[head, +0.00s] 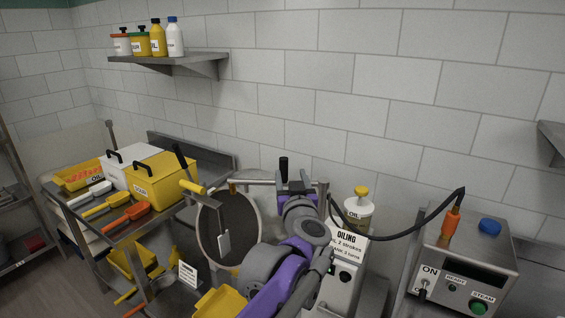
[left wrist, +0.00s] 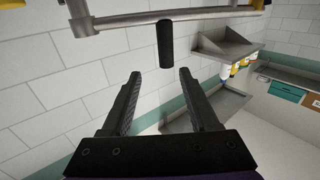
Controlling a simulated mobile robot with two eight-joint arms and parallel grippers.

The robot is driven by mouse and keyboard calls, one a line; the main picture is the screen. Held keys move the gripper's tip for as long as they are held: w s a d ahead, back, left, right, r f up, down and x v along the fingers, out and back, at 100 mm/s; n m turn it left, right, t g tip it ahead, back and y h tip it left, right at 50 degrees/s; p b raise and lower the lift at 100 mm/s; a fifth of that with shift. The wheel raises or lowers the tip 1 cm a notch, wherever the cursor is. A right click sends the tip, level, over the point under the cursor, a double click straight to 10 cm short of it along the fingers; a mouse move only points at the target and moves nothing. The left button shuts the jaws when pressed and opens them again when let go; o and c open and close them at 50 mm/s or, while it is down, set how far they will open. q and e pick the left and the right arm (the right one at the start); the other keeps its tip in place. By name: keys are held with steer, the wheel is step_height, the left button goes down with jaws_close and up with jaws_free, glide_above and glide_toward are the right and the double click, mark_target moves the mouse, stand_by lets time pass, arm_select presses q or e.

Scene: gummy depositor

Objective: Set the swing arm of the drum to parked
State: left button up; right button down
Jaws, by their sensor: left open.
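The drum (head: 203,232) is a round open metal drum at the middle of the head view. A grey metal bar, the swing arm (head: 255,182), runs above it from its rim toward the grey post on the right. A black upright handle (head: 283,166) stands on the bar; in the left wrist view the handle (left wrist: 166,46) appears upside down, joined to the bar (left wrist: 120,22). My left gripper (left wrist: 160,73) is open and empty. Its fingertips are just short of the handle, one to each side in that view. My right gripper is not in view.
A steel table left of the drum holds a yellow bin (head: 163,182), a white bin and several scoops. A grey machine with an OILING label (head: 346,240) and an oil jar (head: 358,212) stand right. A hose leads to a control box (head: 468,262). A wall shelf (head: 165,60) holds bottles.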

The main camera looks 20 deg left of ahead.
arm_select(q)
steer(key=shift+w+a+n+g+y, duration=0.3)
steer(key=shift+w+a+y, duration=0.1)
steer(key=shift+a, duration=0.15)
steer(key=p+x, duration=0.2)
steer(key=x, duration=0.8)
steer(key=shift+c, duration=0.2)
jaws_close()
stand_by(0.7)
